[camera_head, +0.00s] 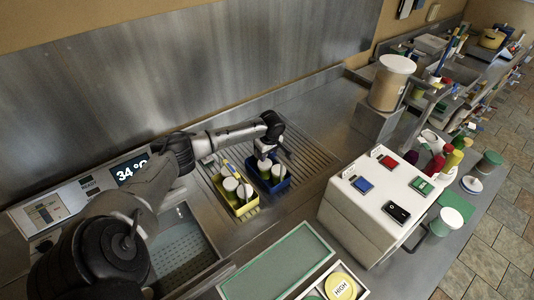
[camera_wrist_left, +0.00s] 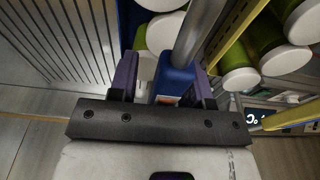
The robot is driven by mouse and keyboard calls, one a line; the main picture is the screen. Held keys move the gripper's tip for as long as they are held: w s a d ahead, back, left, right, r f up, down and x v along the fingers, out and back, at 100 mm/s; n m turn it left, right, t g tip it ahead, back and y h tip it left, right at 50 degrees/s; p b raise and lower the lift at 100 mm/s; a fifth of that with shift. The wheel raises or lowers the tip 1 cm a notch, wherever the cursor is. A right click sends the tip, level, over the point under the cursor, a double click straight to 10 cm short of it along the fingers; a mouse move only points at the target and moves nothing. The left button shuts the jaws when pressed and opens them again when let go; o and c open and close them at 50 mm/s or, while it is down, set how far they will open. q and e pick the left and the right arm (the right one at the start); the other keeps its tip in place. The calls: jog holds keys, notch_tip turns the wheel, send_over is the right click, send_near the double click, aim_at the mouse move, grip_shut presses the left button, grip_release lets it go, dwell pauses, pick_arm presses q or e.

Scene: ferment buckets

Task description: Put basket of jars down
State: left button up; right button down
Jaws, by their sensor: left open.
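A blue basket (camera_head: 284,185) with green, white-lidded jars stands on the ribbed drain board in the head view. A yellow basket (camera_head: 243,211) with similar jars stands just left of it. My left gripper (camera_head: 265,155) is directly above the blue basket, pointing down. In the left wrist view, the purple fingers of my left gripper (camera_wrist_left: 162,82) are apart. Blue basket material (camera_wrist_left: 172,80) and a grey bar (camera_wrist_left: 195,35) show between and beyond them. I cannot tell whether the fingers touch the basket. My right gripper is not in view.
A white box unit (camera_head: 350,215) with coloured tiles stands to the right. A brown canister (camera_head: 388,85) stands behind it. A sink (camera_head: 180,250) and a green-topped tray (camera_head: 280,265) lie in front. Ribbed board (camera_head: 312,155) is free right of the blue basket.

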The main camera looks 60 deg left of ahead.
pick_arm(q)
jog(key=r, duration=0.3)
jog(key=d+r+b, duration=0.1)
jog(key=r, duration=0.3)
jog(key=r+b, duration=0.1)
jog(key=r, duration=0.2)
jog(key=shift+w+d+r, duration=0.2)
jog(key=shift+d+r, duration=0.1)
jog(key=shift+r, duration=0.1)
jog(key=shift+d+r, duration=0.1)
jog(key=shift+r, duration=0.55)
jog(key=shift+s, duration=0.1)
